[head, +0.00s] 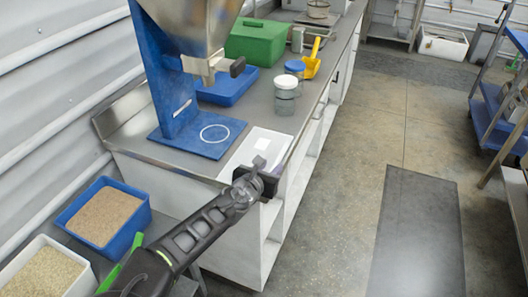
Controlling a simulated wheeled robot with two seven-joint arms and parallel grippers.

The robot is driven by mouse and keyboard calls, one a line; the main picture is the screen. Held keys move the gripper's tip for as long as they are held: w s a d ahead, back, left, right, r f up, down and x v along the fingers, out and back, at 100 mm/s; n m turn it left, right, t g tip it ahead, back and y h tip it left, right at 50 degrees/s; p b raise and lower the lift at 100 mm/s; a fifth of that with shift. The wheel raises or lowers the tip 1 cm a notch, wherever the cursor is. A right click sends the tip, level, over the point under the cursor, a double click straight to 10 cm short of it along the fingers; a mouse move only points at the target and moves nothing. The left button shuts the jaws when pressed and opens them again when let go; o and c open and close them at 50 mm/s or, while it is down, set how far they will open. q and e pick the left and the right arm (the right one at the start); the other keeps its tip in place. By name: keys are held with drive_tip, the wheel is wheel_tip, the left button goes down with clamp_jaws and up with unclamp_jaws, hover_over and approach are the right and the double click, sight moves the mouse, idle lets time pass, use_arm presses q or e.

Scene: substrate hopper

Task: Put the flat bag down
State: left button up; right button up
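The flat bag (272,140) is a pale, see-through rectangle with a white label. It is level at the front edge of the grey counter (262,104), to the right of the hopper's blue base. I cannot tell whether it rests on the counter or is just above it.
A steel hopper on a blue stand (174,80) is left of the bag. Behind are two lidded jars, a yellow scoop (313,60), a blue tray (228,92) and a green box (258,42). Tubs of grain (104,213) stand lower left.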

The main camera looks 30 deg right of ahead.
sight(278, 158)
drive_tip(key=shift+a+r, duration=0.1)
drive_tip(key=shift+x, duration=1.3)
drive_tip(key=x, duration=0.5)
drive_tip(key=shift+w+p, duration=0.15)
drive_tip(key=shift+p, duration=0.25)
drive_tip(key=shift+c, duration=0.4)
clamp_jaws()
